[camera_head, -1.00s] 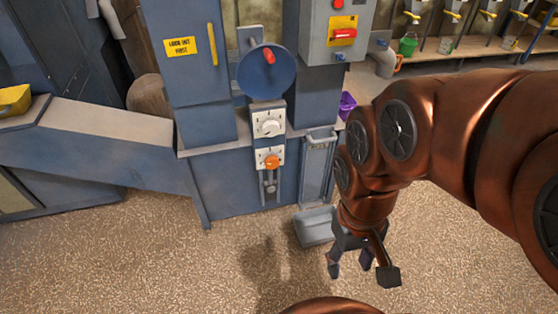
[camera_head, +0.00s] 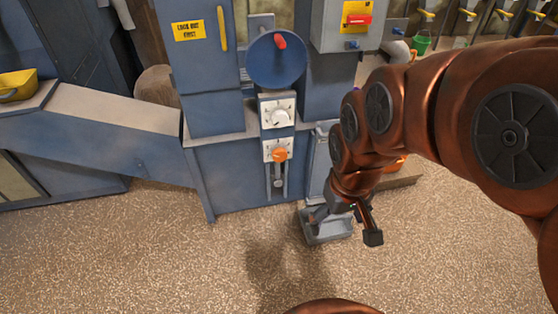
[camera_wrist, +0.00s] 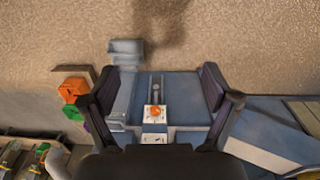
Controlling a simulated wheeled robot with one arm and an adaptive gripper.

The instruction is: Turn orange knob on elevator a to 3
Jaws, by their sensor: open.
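The orange knob (camera_head: 279,154) sits on a white dial plate on the front of the blue elevator (camera_head: 232,172), below a white knob (camera_head: 280,116). The dial's numbers are too small to read. In the wrist view the orange knob (camera_wrist: 156,112) shows between my fingers, some distance beyond them. My gripper (camera_wrist: 158,92) is open and empty. In the head view my gripper (camera_head: 345,222) hangs to the right of and lower than the knob, in front of the grey tray (camera_head: 325,230), apart from the elevator.
A blue handwheel (camera_head: 276,62) with a red handle is above the knobs. A slotted lever (camera_head: 278,180) is just below the orange knob. A grey box with a red switch (camera_head: 358,20) is at upper right. The floor in front is clear.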

